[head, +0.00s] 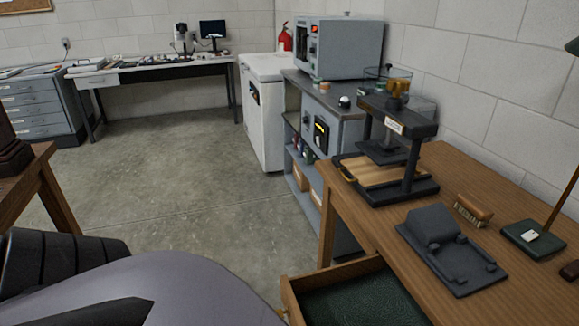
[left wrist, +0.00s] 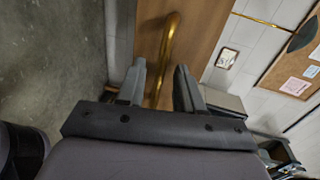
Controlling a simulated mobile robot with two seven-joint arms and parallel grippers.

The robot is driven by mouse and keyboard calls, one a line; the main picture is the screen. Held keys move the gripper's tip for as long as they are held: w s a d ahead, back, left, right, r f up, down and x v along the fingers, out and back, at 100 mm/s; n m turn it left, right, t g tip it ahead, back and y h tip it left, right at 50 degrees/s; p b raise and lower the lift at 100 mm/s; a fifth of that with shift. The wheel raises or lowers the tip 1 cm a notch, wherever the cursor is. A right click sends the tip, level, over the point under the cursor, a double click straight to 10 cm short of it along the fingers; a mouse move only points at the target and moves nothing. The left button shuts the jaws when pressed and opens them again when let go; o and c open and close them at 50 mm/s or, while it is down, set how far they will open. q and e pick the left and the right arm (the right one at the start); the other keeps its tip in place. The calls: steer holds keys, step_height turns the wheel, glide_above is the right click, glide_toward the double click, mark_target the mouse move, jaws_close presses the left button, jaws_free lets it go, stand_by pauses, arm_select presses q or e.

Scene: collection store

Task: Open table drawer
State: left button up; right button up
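The wooden table (head: 480,190) stands at the right in the head view. Its drawer (head: 288,301) is pulled partly out at the bottom edge, showing a dark green lining inside. In the left wrist view a curved brass handle (left wrist: 170,36) stands out from a brown wooden panel (left wrist: 205,28). My left gripper (left wrist: 160,67) has its two fingers apart, one on each side of the handle, with some gap visible. The drawer front and my left gripper are hidden in the head view by my grey arm. My right gripper is not in view.
A small black press (head: 390,150), a dark grey stand (head: 450,250) and a wooden brush (head: 473,209) are on the table. A grey cabinet (head: 340,105) and a white chest (head: 265,110) stand behind it. The concrete floor (head: 170,180) is clear in the middle.

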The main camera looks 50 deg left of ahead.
arm_select(q)
steer(key=shift+s, duration=0.1)
steer(key=v, duration=0.7)
stand_by(0.6)
steer(key=shift+s, duration=0.1)
